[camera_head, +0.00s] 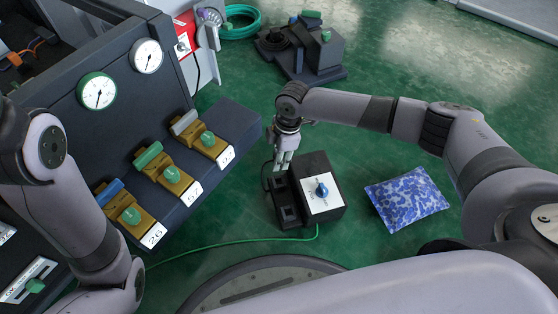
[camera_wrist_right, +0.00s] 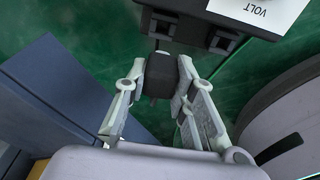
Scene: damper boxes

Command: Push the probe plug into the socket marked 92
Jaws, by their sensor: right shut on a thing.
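My right gripper (camera_head: 283,160) points down at the left side of a black meter box (camera_head: 321,165) with a blue knob. In the right wrist view the gripper (camera_wrist_right: 165,105) is shut on a dark block (camera_wrist_right: 160,75), probably the probe plug; its prongs are hard to make out. Three yellow-brown units with green knobs sit on the dark panel at left. The near unit's white label (camera_head: 153,235) looks like 26, or 92 upside down; the middle label (camera_head: 191,193) and far label (camera_head: 226,156) are too small to read surely. My left gripper is out of view.
The meter box has dark square openings (camera_head: 289,213) on its left side. A green cable (camera_head: 240,241) runs along the floor from it. A blue-white bag (camera_head: 407,198) lies right. Two gauges (camera_head: 97,91) are on the panel. A dark device (camera_head: 309,50) stands behind.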

